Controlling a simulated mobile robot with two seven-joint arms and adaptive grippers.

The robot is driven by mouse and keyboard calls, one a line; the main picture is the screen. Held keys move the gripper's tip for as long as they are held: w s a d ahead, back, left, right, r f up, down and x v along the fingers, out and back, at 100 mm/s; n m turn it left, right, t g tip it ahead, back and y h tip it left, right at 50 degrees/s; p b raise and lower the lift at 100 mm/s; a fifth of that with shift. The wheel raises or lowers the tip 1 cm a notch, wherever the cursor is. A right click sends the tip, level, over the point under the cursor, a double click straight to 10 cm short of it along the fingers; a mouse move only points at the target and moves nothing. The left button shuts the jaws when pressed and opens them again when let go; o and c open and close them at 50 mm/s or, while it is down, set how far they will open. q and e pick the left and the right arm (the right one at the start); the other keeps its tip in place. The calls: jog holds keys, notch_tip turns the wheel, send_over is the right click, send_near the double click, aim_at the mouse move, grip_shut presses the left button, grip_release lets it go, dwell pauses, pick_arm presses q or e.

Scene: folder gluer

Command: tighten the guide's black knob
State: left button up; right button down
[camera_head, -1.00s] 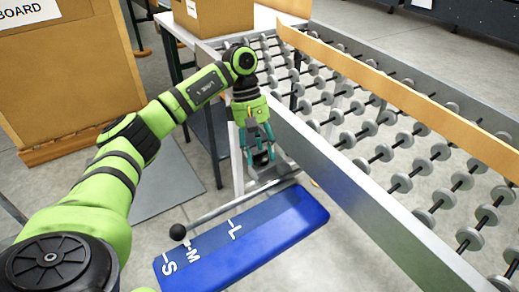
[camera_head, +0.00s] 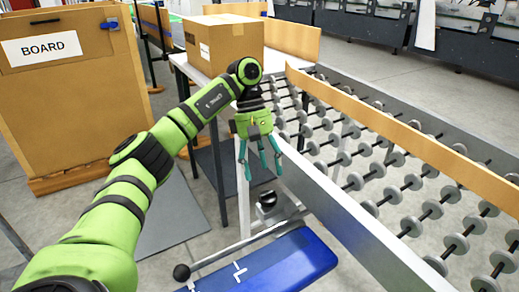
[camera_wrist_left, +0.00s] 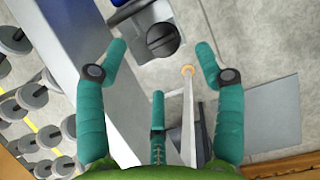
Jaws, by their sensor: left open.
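The black knob (camera_head: 267,198) sits beside the conveyor's near side rail, just above the blue plate with white letters (camera_head: 285,262). In the left wrist view the knob (camera_wrist_left: 163,40) shows as a round black top with a slot across it. My left gripper (camera_head: 262,173) is open, its teal fingers pointing down above the knob. In the left wrist view the knob appears just beyond the gap between the two outer fingertips (camera_wrist_left: 161,50). The fingers look clear of it and hold nothing. My right gripper is not in view.
A roller conveyor (camera_head: 345,215) with a long wooden guide board (camera_head: 400,135) runs along the right. A lever with a black ball end (camera_head: 181,272) reaches left of the blue plate. A cardboard box (camera_head: 225,45) stands on a table behind. A large BOARD carton (camera_head: 70,110) is at left.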

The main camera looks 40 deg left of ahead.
pick_arm(q)
jog(key=shift+v, duration=2.5)
